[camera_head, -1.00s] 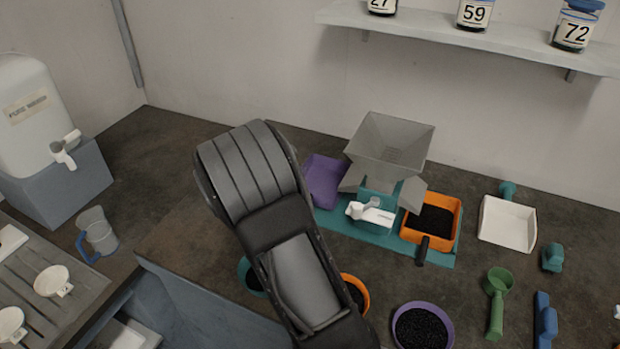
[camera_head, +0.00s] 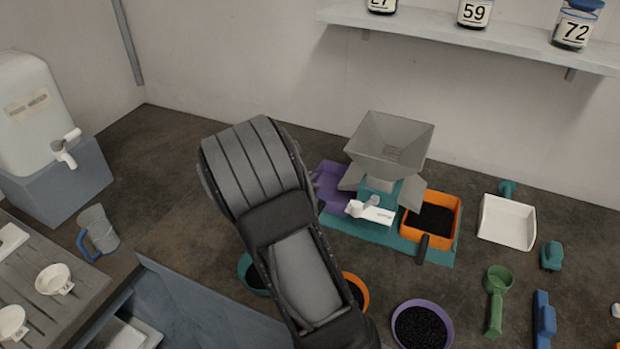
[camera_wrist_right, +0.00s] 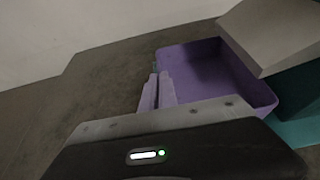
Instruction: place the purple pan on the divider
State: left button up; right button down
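The purple pan (camera_head: 332,189) lies at the left side of the grey divider (camera_head: 390,145), partly tucked beside its left chute and over the teal base (camera_head: 377,233). In the right wrist view the empty purple pan (camera_wrist_right: 200,70) is just beyond my right gripper (camera_wrist_right: 157,92). Two narrow purple-looking strips stand close together there, against the pan's near left side. My right gripper appears shut on the pan's edge or handle; the exact contact is hard to see. In the head view my right arm hides the fingers. My left gripper is not in view.
An orange pan (camera_head: 454,222) with black grains sits at the divider's right side. A white spout or lever (camera_head: 372,213) is at its front. Bowls of grains, including a purple one (camera_head: 447,318), stand in front. A white scoop (camera_head: 507,222) lies right.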

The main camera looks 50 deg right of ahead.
jog(key=shift+f, duration=0.2)
jog(key=c, duration=1.7)
grip_release()
jog(key=shift+r, duration=0.15)
jog(key=shift+r, duration=0.2)
jog(key=shift+a+r, duration=0.1)
jog(key=shift+a, duration=0.3)
jog(key=p+v, duration=0.1)
jog(key=v, duration=0.9)
jog(key=shift+a+r, duration=0.1)
jog(key=shift+a, duration=0.05)
jog(key=shift+s+a+r, duration=0.1)
jog(key=shift+s+a, duration=0.1)
jog(key=shift+a, duration=0.15)
